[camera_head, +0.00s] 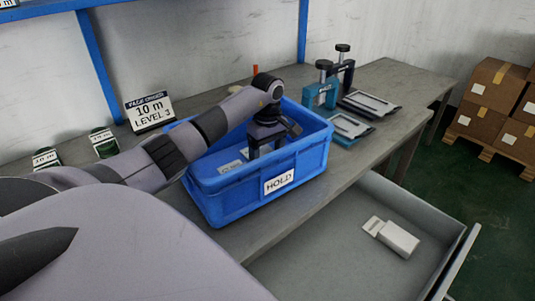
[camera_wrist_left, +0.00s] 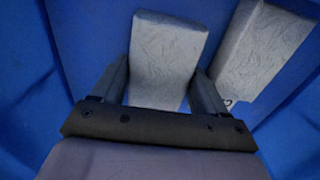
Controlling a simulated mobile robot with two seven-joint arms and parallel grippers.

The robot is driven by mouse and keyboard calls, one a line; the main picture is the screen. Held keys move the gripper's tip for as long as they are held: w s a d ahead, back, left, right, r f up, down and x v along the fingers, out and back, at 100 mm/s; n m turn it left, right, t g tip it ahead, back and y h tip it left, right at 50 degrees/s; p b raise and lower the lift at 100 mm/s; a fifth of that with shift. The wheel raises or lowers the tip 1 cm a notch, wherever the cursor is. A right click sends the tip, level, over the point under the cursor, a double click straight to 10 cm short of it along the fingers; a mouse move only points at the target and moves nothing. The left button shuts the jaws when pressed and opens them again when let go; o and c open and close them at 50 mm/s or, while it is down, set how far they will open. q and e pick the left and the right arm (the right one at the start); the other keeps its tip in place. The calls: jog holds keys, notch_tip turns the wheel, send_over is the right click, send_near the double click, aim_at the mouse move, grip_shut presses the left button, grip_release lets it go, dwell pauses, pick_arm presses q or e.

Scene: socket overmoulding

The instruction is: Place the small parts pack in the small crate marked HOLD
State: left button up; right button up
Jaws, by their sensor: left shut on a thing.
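The blue crate (camera_head: 232,204) has a white HOLD label (camera_head: 279,182) on its front and stands on the bench. My left gripper (camera_head: 266,149) reaches down inside the crate. In the left wrist view, my left gripper (camera_wrist_left: 160,90) is shut on a grey pack (camera_wrist_left: 167,50), one finger along each side. Blue crate surfaces surround it. Whether the held pack touches the crate floor cannot be told. A second grey pack (camera_wrist_left: 263,50) lies to its right in that view. A pack (camera_head: 230,167) also shows inside the crate in the head view. My right gripper is not in view.
An open grey drawer (camera_head: 330,265) below the bench holds a white box (camera_head: 392,238). Teal clamp-like tools (camera_head: 322,92) and flat trays (camera_head: 350,127) are right of the crate. Cardboard boxes (camera_head: 492,95) stand far right.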

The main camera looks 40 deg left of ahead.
pick_arm(q)
jog(key=o, duration=0.8)
jog(key=shift+r, duration=0.25)
notch_tip(320, 180, up, 12)
jog(key=shift+f, duration=0.15)
dwell(0.4)
